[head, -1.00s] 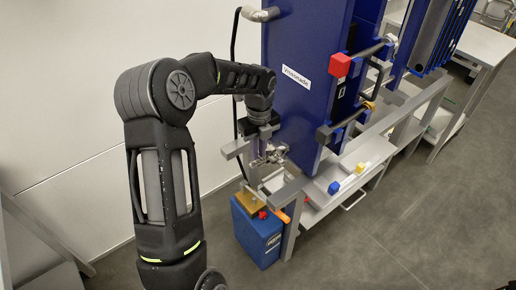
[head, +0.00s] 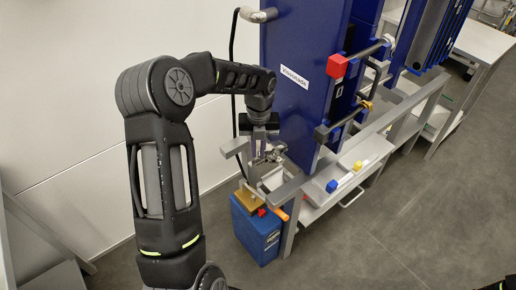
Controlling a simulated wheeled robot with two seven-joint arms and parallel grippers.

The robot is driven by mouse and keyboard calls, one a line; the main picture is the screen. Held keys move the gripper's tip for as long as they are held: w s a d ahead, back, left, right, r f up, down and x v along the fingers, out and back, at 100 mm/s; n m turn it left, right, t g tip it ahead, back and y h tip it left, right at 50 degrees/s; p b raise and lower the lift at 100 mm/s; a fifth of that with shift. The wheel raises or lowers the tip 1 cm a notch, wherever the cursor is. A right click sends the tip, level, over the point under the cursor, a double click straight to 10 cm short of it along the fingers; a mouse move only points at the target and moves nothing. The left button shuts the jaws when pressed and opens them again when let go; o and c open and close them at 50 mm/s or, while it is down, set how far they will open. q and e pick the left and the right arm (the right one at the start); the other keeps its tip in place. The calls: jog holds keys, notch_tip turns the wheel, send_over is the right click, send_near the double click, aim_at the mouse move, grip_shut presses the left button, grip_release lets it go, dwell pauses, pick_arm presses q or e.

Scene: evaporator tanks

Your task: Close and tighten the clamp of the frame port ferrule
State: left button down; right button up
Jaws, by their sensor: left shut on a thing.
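The clamp (head: 274,154) is a small silvery metal piece at the frame port, low on the left side of the tall blue frame (head: 300,105). My left arm comes in from the left, and my left gripper (head: 259,148) points down at the clamp. Its jaws are shut on part of the clamp. The fingers hide much of the clamp and the ferrule, so I cannot tell how far the clamp is closed.
Below stands a blue pump box (head: 256,232) with a brass-coloured block (head: 247,198) on top. The floor at right is clear.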

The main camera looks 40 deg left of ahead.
pick_arm(q)
jog(key=c, duration=1.6)
grip_release()
jog(key=shift+c, duration=0.2)
jog(key=shift+d+r, duration=0.1)
jog(key=shift+r, duration=0.05)
